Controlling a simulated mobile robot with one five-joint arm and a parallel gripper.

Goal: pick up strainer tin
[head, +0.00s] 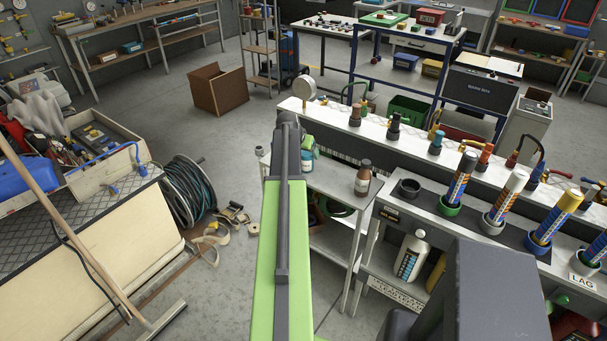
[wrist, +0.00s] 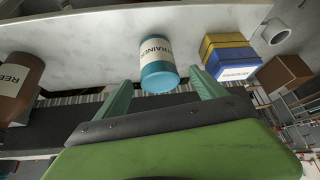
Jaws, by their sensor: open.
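The strainer tin (wrist: 157,58) is a teal and white cylinder with a "STRAINER" label, in the upper middle of the wrist view. It stands on a pale shelf top. My gripper (wrist: 162,77) is open, with one green finger on each side of the tin's near end in the picture. I cannot tell whether either finger touches it. In the head view the tin (head: 307,160) shows only partly, beside the end of my green arm, which hides much of that spot.
A brown bottle (head: 363,178) stands right of the tin and shows at the left of the wrist view (wrist: 18,85). A blue and yellow box (wrist: 230,57) lies on the tin's other side. A rack with several upright tubes (head: 460,178) runs to the right.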

